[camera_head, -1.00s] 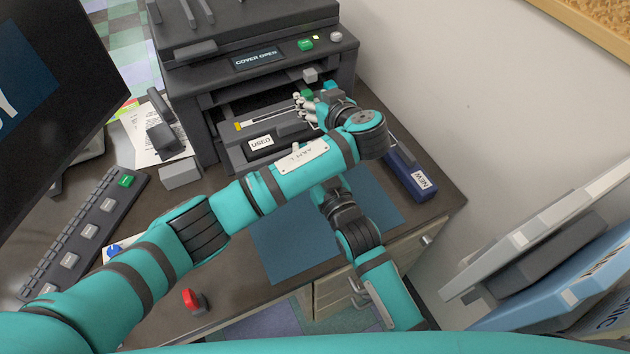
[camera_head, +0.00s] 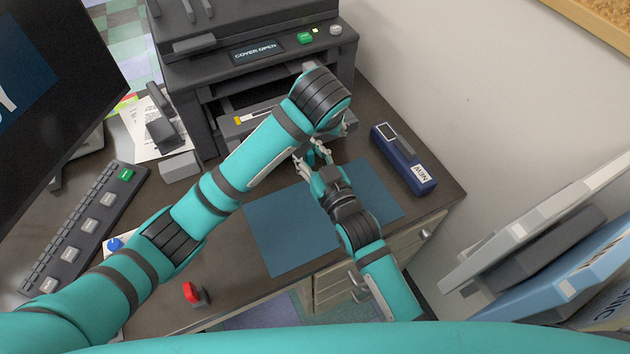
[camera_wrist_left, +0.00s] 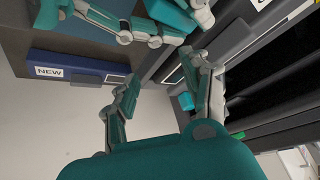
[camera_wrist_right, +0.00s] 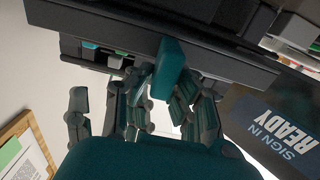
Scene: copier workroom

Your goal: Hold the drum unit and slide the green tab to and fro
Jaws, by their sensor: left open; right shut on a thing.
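The drum unit (camera_head: 238,131) is a dark bar with a yellow end at the printer's front opening. My left forearm covers much of it in the head view. My right gripper (camera_head: 316,160) is in front of the printer. In the right wrist view it is shut (camera_wrist_right: 168,88) around a teal grip piece (camera_wrist_right: 171,57) in front of the dark bar. My left gripper is mostly hidden in the head view; in the left wrist view its fingers are open (camera_wrist_left: 160,72) and apart. A small green piece (camera_wrist_right: 121,53) shows beside a teal one; I cannot tell if it is the tab.
The printer (camera_head: 200,75) has its upper part raised and reads COVER OPEN. A blue box marked NEW (camera_head: 403,165) lies at the right on the desk. A blue mat (camera_head: 290,225) lies in front, mostly clear.

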